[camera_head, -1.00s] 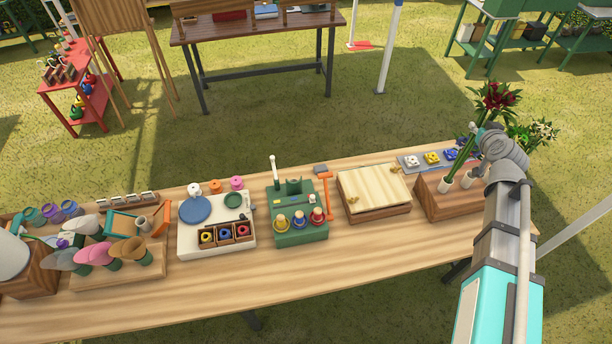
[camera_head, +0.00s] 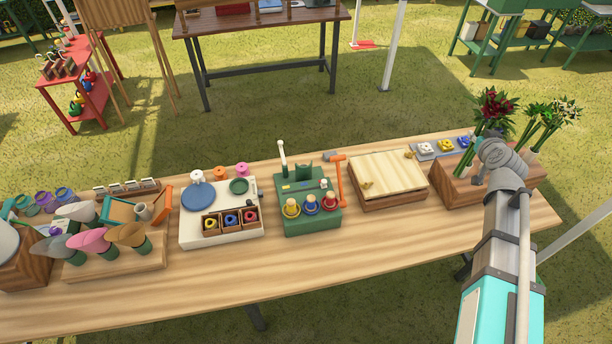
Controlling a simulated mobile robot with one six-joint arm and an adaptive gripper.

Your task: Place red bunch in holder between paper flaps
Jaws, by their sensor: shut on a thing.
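The red bunch (camera_head: 496,103) has dark red blooms, green leaves and long green stems, and stands slightly tilted at the right end of the table. My gripper (camera_head: 479,168) is shut on its stems just above the wooden flower block (camera_head: 463,188); my wrist partly hides the fingers and the stem ends. I cannot tell whether the stems are still inside the block. At the far left, grey, pink and brown paper flaps (camera_head: 128,234) lean out from green cups on a wooden base (camera_head: 118,265). Which gap is the holder is unclear. My gripper is far from them.
White and yellow bunches (camera_head: 553,112) stand just right of the red one. The table's front strip (camera_head: 330,262) is clear.

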